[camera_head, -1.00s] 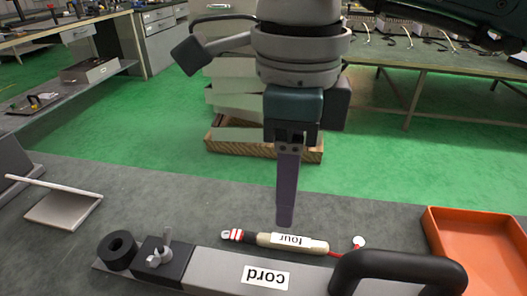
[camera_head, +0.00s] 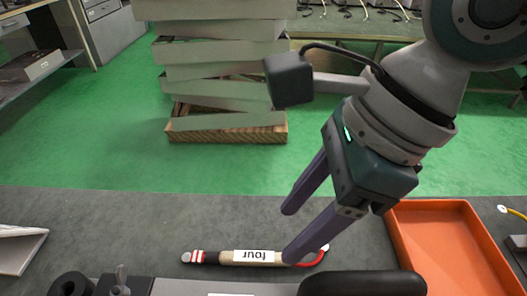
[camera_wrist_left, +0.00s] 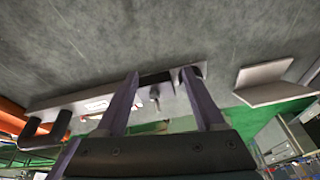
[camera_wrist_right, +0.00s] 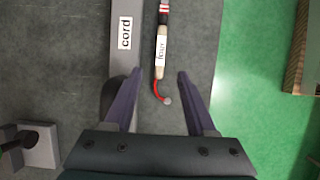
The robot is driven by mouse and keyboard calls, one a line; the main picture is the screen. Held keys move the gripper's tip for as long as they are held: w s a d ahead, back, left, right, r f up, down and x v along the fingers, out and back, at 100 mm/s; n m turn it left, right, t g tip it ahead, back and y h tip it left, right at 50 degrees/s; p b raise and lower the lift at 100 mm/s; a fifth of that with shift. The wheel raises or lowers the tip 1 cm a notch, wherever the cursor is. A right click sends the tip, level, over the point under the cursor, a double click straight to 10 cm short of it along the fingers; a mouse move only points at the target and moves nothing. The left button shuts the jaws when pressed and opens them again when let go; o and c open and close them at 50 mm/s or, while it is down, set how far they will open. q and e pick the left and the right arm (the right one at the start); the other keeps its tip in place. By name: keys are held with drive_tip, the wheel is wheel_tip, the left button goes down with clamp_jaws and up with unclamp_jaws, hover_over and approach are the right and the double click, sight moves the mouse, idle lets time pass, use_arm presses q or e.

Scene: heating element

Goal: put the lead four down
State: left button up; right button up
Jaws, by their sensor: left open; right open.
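The lead labelled "four" (camera_head: 245,257) lies flat on the grey table. It has a beige body, a black end with red and white bands on the left, and a short red wire curving to a pale tip on the right. It also shows in the right wrist view (camera_wrist_right: 161,48). My right gripper (camera_head: 293,232) is open and empty, its fingers above and around the wire end of the lead. In the right wrist view the wire tip lies between the fingertips. My left gripper (camera_wrist_left: 160,82) is open and empty, seen only in its own wrist view.
A grey bar labelled "cord" (camera_wrist_right: 124,50) with a black handle (camera_head: 365,284) lies along the near side of the lead. An orange tray (camera_head: 450,240) stands to the right. A pale angled stand (camera_head: 20,250) is at the left. The table behind the lead is clear.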

sight(264, 257)
drive_tip(key=x, duration=0.7)
drive_tip(key=shift+a+f, duration=0.1)
drive_tip(key=shift+f, duration=0.15)
clamp_jaws()
idle(0.3)
